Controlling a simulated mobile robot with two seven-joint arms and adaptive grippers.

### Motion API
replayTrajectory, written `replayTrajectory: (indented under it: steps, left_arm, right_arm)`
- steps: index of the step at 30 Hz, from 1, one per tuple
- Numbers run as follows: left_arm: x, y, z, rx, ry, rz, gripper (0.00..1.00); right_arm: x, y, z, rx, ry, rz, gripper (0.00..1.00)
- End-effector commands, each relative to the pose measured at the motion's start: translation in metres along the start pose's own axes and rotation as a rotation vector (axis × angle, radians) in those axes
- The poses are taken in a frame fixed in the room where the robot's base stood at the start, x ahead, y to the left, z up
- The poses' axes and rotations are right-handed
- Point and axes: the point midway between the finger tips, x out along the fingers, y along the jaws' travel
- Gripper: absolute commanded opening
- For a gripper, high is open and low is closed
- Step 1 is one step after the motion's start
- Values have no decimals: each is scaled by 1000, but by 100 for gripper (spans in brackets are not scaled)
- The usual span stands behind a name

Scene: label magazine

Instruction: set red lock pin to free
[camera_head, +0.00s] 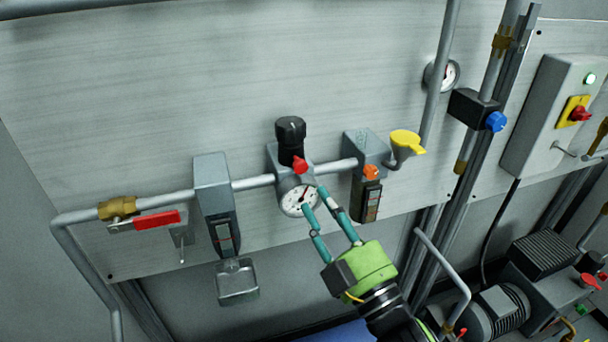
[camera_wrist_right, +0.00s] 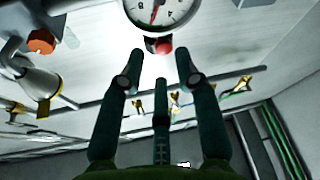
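The red lock pin (camera_head: 299,164) sticks out of the regulator's neck, just under its black knob (camera_head: 290,130) and above the round gauge (camera_head: 297,200). My right gripper (camera_head: 312,198) is open and empty in front of the gauge, with its fingertips a little below and right of the pin. In the right wrist view the pin's red end (camera_wrist_right: 164,47) shows between the two spread fingertips (camera_wrist_right: 160,58), beyond them; no contact shows. The gauge (camera_wrist_right: 160,8) is at the top of that view. My left gripper is not in view.
Left of the regulator are a filter unit (camera_head: 213,185) and a red-handled valve (camera_head: 157,219). Right of it are a unit with an orange knob (camera_head: 371,171) and a yellow valve handle (camera_head: 407,141). The panel above the pipe is mostly bare.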

Motion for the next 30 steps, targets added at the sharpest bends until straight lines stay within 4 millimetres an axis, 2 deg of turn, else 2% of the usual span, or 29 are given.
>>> replayTrajectory:
  steps: [3,9,16,27,28,30]
  left_arm:
    - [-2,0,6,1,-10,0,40]
    - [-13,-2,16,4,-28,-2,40]
    - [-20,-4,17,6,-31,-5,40]
    - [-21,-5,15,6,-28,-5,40]
    - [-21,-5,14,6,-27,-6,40]
    - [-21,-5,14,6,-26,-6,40]
  right_arm:
    - [4,4,-13,-5,25,6,33]
    - [34,4,-14,-4,24,6,33]
    - [63,4,-14,-5,23,5,33]
    - [70,3,-12,-4,22,5,33]
    - [70,3,-12,-4,22,5,25]
    - [70,3,-12,-4,22,5,0]
